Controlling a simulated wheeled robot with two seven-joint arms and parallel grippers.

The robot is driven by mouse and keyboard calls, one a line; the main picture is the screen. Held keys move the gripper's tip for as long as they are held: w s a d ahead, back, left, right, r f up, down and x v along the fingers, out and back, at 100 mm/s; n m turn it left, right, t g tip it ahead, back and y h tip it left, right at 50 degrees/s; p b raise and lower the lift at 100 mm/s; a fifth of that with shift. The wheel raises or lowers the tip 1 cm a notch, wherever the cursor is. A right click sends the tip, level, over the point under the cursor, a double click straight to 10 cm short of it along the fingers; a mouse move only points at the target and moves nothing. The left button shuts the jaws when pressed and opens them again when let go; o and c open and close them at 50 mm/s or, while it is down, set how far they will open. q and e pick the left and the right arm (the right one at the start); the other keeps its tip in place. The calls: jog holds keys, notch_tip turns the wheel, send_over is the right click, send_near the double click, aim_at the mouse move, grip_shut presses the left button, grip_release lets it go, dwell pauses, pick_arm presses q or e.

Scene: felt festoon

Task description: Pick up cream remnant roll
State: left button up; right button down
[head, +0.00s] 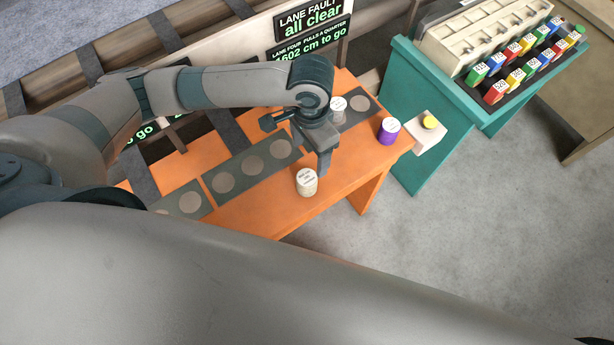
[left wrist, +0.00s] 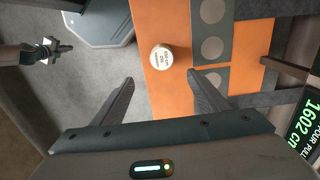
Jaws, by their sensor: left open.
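The cream roll (head: 307,182), a short upright cylinder with a printed label on top, stands on the orange table near its front edge. In the left wrist view the cream roll (left wrist: 161,58) lies ahead, between the lines of the two fingers and beyond their tips. My left gripper (head: 296,145) is open and empty, above the table and just behind the roll in the head view. Its fingers also show in the left wrist view (left wrist: 161,78). What seems to be my right gripper (left wrist: 60,47) is small at the upper left there; its jaws are unclear.
A pale grey roll (head: 338,108) stands on the dark strip of round pads (head: 251,165). A purple roll (head: 389,130) stands near the table's right end. A white box with a yellow button (head: 429,122) is beside it. A teal bench (head: 405,95) holds coloured blocks.

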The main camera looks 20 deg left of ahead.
pick_arm(q)
send_over(309, 179)
notch_tip(309, 179, down, 5)
jog(key=shift+f, duration=0.1)
notch_tip(309, 179, down, 6)
jog(key=b, duration=0.6)
jog(key=shift+w, duration=0.1)
jog(key=shift+f+b, duration=0.4)
jog(key=shift+b, duration=0.3)
jog(key=shift+f, duration=0.15)
pick_arm(e)
notch_tip(309, 179, down, 8)
jog(key=shift+s+d, duration=0.15)
jog(key=shift+d, duration=0.1)
jog(key=shift+r, duration=0.1)
pick_arm(q)
jog(key=shift+b, duration=0.3)
